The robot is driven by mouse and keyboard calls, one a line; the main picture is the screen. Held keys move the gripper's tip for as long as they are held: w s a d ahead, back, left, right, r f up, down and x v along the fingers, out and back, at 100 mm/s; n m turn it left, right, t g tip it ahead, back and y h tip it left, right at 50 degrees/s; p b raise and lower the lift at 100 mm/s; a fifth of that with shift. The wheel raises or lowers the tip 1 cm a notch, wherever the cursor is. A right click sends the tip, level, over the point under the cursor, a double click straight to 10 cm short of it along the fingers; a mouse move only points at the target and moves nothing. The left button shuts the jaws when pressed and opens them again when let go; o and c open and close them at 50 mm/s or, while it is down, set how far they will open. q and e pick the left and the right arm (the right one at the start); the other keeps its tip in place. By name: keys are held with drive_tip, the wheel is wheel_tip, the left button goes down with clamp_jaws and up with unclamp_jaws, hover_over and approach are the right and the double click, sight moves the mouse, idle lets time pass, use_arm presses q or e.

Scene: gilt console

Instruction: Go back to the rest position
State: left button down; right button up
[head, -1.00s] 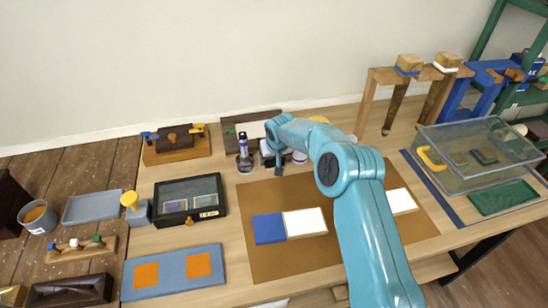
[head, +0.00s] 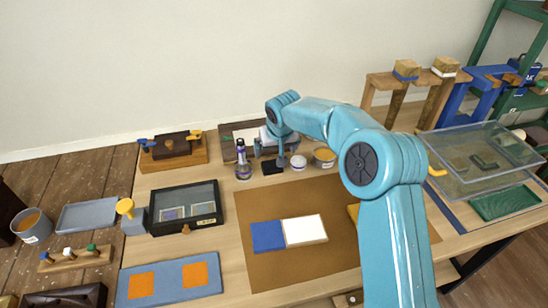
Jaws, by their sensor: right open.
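My right arm is teal and comes in from the lower right of the head view. It bends at a large elbow and reaches to the back middle of the table. My right gripper (head: 270,152) is small, dark and partly hidden by its own wrist. It is open, with nothing seen held, beside a purple-and-white bottle (head: 243,160) and above a small black block (head: 273,167). I cannot tell whether it touches the block. My left gripper is not in view.
A brown mat (head: 290,265) carries a blue-and-white block pair (head: 303,230). Nearby stand a white-lidded jar (head: 298,162), a cup with orange contents (head: 324,158) and a black display case (head: 184,222). A clear box (head: 480,185) stands right of my arm. The mat's front left is bare.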

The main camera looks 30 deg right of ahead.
drive_tip(key=shift+s+r, duration=0.2)
drive_tip(key=shift+r, duration=0.25)
